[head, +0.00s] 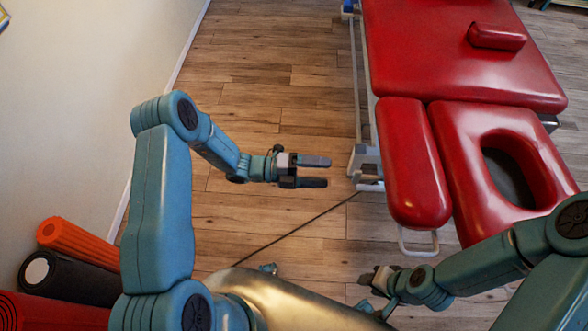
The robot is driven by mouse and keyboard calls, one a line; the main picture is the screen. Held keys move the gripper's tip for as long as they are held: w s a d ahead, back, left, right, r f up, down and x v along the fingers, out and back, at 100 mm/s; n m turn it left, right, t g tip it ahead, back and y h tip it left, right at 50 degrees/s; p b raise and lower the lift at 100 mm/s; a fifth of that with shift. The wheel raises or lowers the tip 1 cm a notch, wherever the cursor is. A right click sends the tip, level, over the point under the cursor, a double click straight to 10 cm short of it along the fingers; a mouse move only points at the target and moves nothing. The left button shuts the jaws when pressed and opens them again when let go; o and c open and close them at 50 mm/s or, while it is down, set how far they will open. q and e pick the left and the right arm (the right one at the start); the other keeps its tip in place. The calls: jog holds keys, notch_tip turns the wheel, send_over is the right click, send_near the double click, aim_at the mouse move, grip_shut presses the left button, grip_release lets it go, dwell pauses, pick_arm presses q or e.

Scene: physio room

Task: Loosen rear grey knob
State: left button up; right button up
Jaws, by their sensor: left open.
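A red padded treatment table (462,50) stands at the right, with a face opening in its head section and a red side armrest pad (412,165). A pale grey bracket (366,158) sits on the frame at the table's left edge. I cannot make out a grey knob for certain. My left gripper (322,172) is open and empty, its fingers pointing right toward the bracket, with a gap between in the picture. My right gripper (364,291) is low in the picture, below the armrest; its jaws are too small and dark to read.
Orange (78,243) and black (75,278) foam rollers lie at the lower left by the wall (75,110). A dark cable (295,229) crosses the wooden floor (270,90). The floor between wall and table is otherwise clear. A white metal loop (418,243) hangs under the armrest.

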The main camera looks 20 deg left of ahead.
pick_arm(q)
jog(key=v, duration=0.6)
jog(key=shift+a, duration=0.3)
jog(key=shift+s, duration=0.1)
